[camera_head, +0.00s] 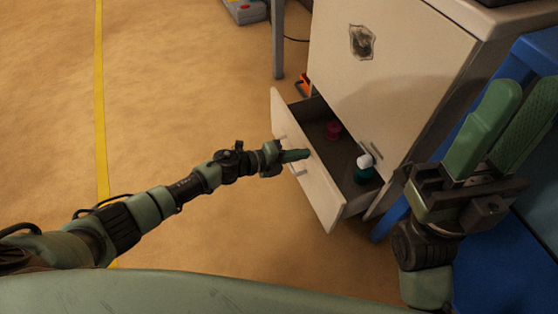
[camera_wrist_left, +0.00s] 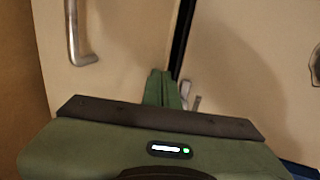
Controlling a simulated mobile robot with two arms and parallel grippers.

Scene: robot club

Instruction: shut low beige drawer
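The low beige drawer (camera_head: 318,188) stands pulled out of the beige cabinet (camera_head: 395,75), and its open top shows a dark inside. In it are a pink-red thing (camera_head: 333,130) and a teal thing with a white top (camera_head: 365,170). My left gripper (camera_head: 303,155) looks shut, with its fingertips at the drawer front's upper edge; contact is unclear. In the left wrist view, the green fingers (camera_wrist_left: 162,88) are together beside the drawer front (camera_wrist_left: 115,60) with its metal handle (camera_wrist_left: 80,35). My right gripper (camera_head: 526,95) is open and empty, at the right, in front of the cabinet.
A blue piece of furniture (camera_head: 480,278) stands at the right, close to my right arm. A grey table leg (camera_head: 278,40) is behind the drawer, with an orange thing (camera_head: 304,84) near it. The tan floor left of the drawer is mostly clear, with a yellow line (camera_head: 100,110).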

